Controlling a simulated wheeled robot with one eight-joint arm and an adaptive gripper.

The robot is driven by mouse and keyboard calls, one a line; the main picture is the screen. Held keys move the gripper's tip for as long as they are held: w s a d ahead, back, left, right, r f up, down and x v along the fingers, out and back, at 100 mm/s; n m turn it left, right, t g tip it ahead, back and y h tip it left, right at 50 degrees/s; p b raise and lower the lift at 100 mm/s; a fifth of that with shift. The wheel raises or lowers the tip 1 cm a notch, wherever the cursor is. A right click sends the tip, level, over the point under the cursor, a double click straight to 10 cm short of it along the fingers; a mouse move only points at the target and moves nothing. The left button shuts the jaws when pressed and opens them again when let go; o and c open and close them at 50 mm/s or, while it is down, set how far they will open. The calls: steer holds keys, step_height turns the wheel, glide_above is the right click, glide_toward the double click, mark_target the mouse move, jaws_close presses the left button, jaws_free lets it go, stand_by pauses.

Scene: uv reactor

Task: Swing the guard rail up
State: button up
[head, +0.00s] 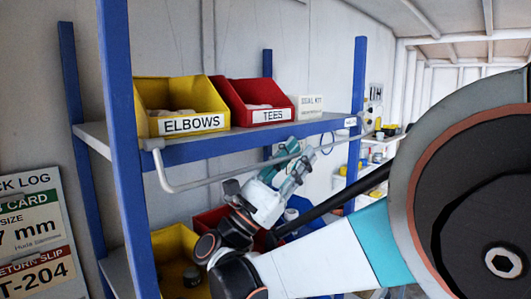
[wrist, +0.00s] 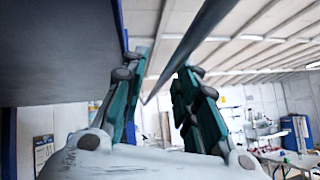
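The guard rail (head: 215,182) is a thin grey bar hung from brackets at the shelf ends. It sits low, below the front edge of the shelf (head: 225,145). My gripper (head: 296,153) is at the rail's middle-right stretch, with its fingers pointing up. In the wrist view my gripper (wrist: 158,70) has its two teal fingers well apart. The rail (wrist: 190,45) runs through the gap between them in that picture, and no finger is seen closed on it. Whether a finger touches the rail cannot be told.
A yellow ELBOWS bin (head: 180,105) and a red TEES bin (head: 255,100) stand on the shelf above the rail. Blue posts (head: 126,150) frame the rack. More bins, including a yellow one (head: 172,255), sit lower. The shelf's underside (wrist: 55,60) is close left of my fingers.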

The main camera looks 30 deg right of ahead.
steer(key=shift+d+r, duration=0.3)
jaws_close()
steer(key=shift+n, duration=0.3)
